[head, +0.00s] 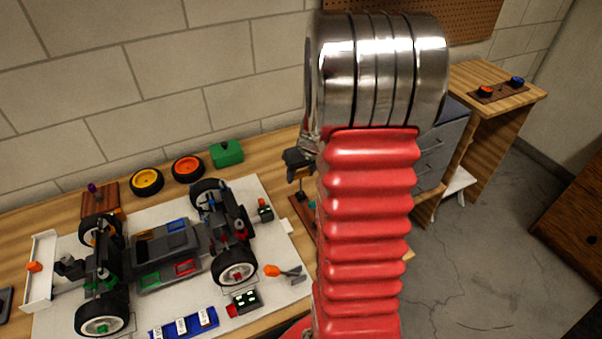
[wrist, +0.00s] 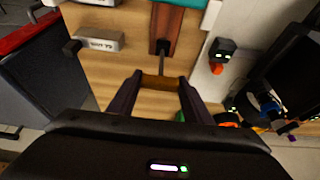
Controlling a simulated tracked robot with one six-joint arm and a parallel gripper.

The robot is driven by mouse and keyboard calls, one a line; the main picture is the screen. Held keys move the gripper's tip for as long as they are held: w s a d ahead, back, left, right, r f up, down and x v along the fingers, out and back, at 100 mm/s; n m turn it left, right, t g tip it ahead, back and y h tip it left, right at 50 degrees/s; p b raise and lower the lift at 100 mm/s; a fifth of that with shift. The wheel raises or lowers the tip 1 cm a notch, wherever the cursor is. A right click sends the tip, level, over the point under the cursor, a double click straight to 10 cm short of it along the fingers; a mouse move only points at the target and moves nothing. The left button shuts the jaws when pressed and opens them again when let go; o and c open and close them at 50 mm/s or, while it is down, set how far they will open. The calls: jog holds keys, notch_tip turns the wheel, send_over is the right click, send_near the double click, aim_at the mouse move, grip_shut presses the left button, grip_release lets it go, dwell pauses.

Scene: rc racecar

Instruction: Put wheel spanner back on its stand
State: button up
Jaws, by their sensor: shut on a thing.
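My gripper (wrist: 161,82) is shut on a short brown bar (wrist: 160,81) between its fingertips. I take this to be the wheel spanner, but most of it is hidden and its shape is unclear. In the head view my gripper (head: 298,158) is partly behind my arm, above the right end of the workbench. A brown wooden stand (wrist: 164,18) with a dark upright piece lies just beyond the fingertips in the wrist view. Its base also shows below my gripper in the head view (head: 302,212), largely hidden by my arm.
The RC car (head: 165,250) stands on a white mat (head: 270,205) left of my arm. An orange-handled tool (head: 275,271) lies on the mat. A green box (head: 227,153) and loose wheels (head: 146,181) are along the wall. A grey labelled block (wrist: 100,40) is left of the stand.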

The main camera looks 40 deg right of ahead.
jog(key=shift+f, duration=0.95)
dwell(0.8)
jog(key=o, duration=1.3)
jog(key=shift+c, duration=0.2)
jog(key=v, duration=1.3)
jog(key=shift+s+r, duration=0.15)
jog(key=shift+r, duration=0.15)
jog(key=shift+a, duration=0.1)
